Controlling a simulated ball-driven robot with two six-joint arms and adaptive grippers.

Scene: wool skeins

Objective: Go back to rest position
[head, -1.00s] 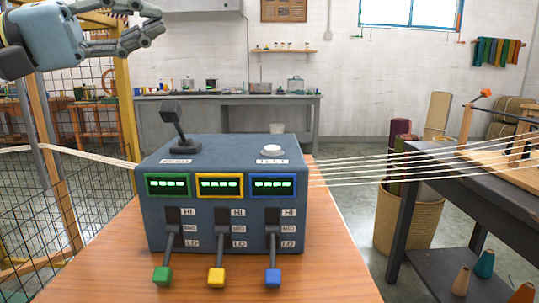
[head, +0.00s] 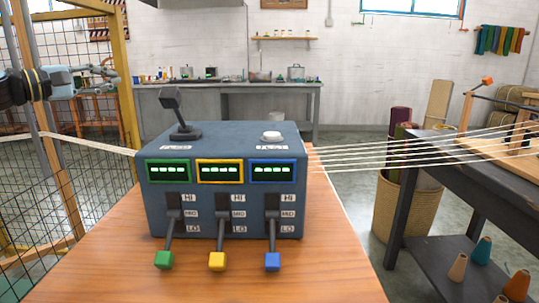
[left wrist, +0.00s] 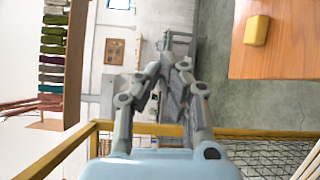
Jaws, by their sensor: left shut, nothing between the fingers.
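My left gripper (head: 112,80) is at the left of the head view, beside the yellow post and well apart from the control box. Its fingers are shut with nothing between them; the left wrist view shows the fingertips (left wrist: 174,62) together. The blue-grey control box (head: 222,140) stands on the wooden table (head: 110,260). It has three lit displays, and the green (head: 163,260), yellow (head: 217,261) and blue (head: 272,261) levers all point down at the LO marks. A black lever (head: 180,115) and a white button (head: 272,136) are on top. My right gripper is not in view.
A wire mesh fence (head: 55,200) with a yellow post (head: 124,90) is at the left, close to my left arm. Strands of yarn (head: 400,157) run from the box to a dark bench (head: 430,172) at the right. A wicker basket (head: 405,225) stands on the floor.

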